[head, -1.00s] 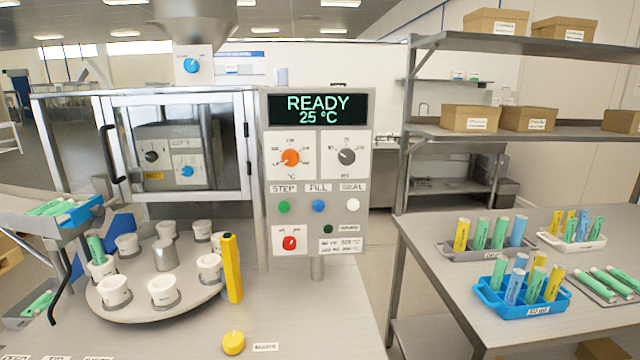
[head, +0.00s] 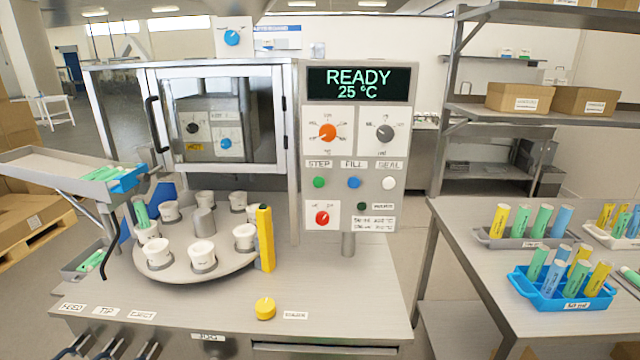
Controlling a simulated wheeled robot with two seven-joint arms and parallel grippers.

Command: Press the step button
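The step button (head: 319,183) is a round green button under the STEP label on the grey control panel (head: 395,150), in the middle of the head view. Nothing covers it. Beside it are the blue fill button (head: 354,183) and the white seal button (head: 389,183). The display (head: 358,83) above reads READY 25 °C. Neither of my grippers is in view.
A round turntable (head: 185,272) with several white cups stands left of the panel, with an upright yellow post (head: 265,238) at its right edge. A yellow knob (head: 265,308) sits at the table front. A right-hand table (head: 470,270) holds tube racks.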

